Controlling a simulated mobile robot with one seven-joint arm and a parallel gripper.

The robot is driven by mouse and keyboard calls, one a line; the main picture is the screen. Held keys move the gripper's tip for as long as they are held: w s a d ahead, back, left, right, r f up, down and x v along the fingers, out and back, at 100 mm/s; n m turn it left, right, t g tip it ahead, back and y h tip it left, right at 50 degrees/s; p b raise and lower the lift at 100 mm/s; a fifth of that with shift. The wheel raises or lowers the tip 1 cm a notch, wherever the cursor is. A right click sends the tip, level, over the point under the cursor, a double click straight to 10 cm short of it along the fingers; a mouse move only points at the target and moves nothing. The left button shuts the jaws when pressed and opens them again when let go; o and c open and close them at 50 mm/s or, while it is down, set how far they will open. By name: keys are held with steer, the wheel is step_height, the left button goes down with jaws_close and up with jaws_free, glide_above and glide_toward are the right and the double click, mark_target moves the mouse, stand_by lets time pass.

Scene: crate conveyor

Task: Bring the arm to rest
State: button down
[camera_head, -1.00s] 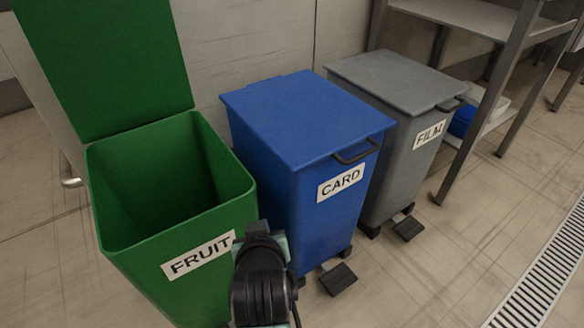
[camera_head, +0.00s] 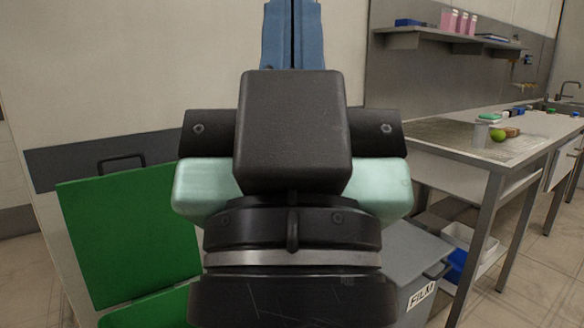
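My gripper (camera_head: 292,22) is raised upright close in front of the head camera and fills the middle of the view. Its two blue fingers point up and lie side by side with only a thin dark line between them. Nothing shows between them, and their tips reach the top edge of the picture. The black and pale green wrist below hides much of what stands behind it.
The green bin's open lid (camera_head: 130,235) stands at the left. The grey FILM bin (camera_head: 408,262) is partly hidden at the lower right. A steel table (camera_head: 450,140) holding a green fruit (camera_head: 498,135) and small items stands right, under a wall shelf (camera_head: 450,38).

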step_height(320, 180, up, 33)
steer(key=p, duration=3.1)
steer(key=shift+r, duration=0.2)
